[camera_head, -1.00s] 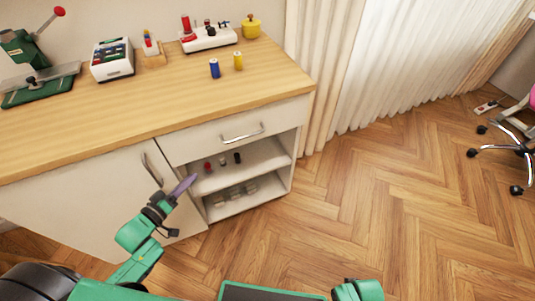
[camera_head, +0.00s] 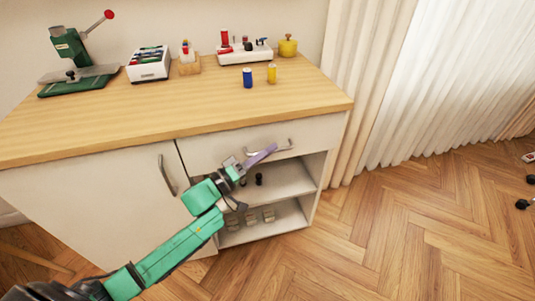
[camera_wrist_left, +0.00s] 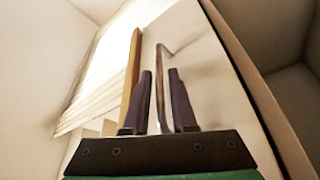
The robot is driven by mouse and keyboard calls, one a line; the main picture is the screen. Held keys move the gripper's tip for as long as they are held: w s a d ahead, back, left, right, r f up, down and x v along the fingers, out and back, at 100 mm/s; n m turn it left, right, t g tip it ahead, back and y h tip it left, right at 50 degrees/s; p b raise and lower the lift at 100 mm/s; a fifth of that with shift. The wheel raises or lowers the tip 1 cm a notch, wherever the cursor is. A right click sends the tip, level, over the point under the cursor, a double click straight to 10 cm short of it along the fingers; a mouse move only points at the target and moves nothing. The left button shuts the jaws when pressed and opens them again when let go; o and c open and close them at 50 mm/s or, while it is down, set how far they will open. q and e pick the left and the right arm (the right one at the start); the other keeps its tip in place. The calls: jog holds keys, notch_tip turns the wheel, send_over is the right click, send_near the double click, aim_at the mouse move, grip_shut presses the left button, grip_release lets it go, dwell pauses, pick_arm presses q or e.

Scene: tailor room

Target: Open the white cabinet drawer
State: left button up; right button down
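The white drawer (camera_head: 215,148) is shut under the wooden top, above the open shelves. Its metal handle (camera_head: 289,145) is partly hidden behind my left gripper (camera_head: 262,156) in the head view. My left gripper reaches up to the handle from the lower left. In the left wrist view the two dark fingers of my left gripper (camera_wrist_left: 162,95) stand apart. The handle bar (camera_wrist_left: 160,65) shows in the gap between them, and neither finger clearly touches it. My right gripper is not in view.
A cabinet door with a handle (camera_head: 167,174) is left of the drawer. Open shelves (camera_head: 285,183) with small spools are below. The wooden top (camera_head: 190,105) holds a green press (camera_head: 75,62), a white box and spools.

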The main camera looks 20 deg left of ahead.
pick_arm(q)
grip_shut()
dwell(1.5)
